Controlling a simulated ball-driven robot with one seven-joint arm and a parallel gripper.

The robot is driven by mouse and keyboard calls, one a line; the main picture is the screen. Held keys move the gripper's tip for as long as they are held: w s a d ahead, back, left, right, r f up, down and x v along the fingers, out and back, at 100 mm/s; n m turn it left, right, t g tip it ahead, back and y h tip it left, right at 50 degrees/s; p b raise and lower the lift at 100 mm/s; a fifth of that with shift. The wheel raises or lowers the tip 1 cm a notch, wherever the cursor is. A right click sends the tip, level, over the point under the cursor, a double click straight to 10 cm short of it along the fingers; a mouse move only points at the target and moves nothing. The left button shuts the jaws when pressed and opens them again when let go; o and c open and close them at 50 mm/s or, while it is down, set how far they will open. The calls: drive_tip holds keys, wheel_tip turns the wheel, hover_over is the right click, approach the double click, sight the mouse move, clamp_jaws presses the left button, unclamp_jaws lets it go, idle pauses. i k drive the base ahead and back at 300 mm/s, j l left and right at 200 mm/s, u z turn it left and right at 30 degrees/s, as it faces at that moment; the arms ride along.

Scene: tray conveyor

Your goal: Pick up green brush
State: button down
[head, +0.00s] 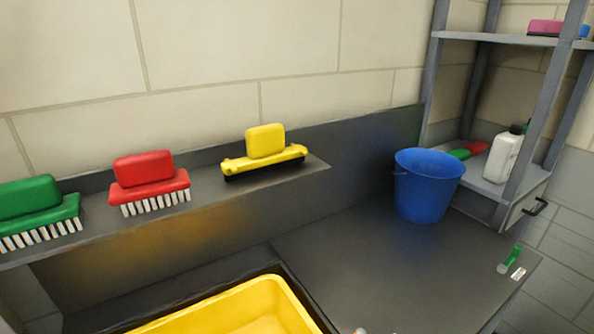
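A green brush (30,212) with white bristles pointing down sits on the dark wall shelf at the far left in the head view. The picture's left edge cuts off part of it. A smaller green-handled item (511,257), perhaps a small brush, lies near the right edge of the dark counter. My gripper is not in view.
A red brush (150,182) and a yellow brush (264,153) stand on the same shelf (215,190). A yellow tray (262,290) is below, at the front. A blue bucket (425,190) stands on the counter (390,265) beside a grey rack (545,100) holding a white bottle (503,155).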

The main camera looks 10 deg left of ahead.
sight(35, 208)
drive_tip(key=u, duration=1.35)
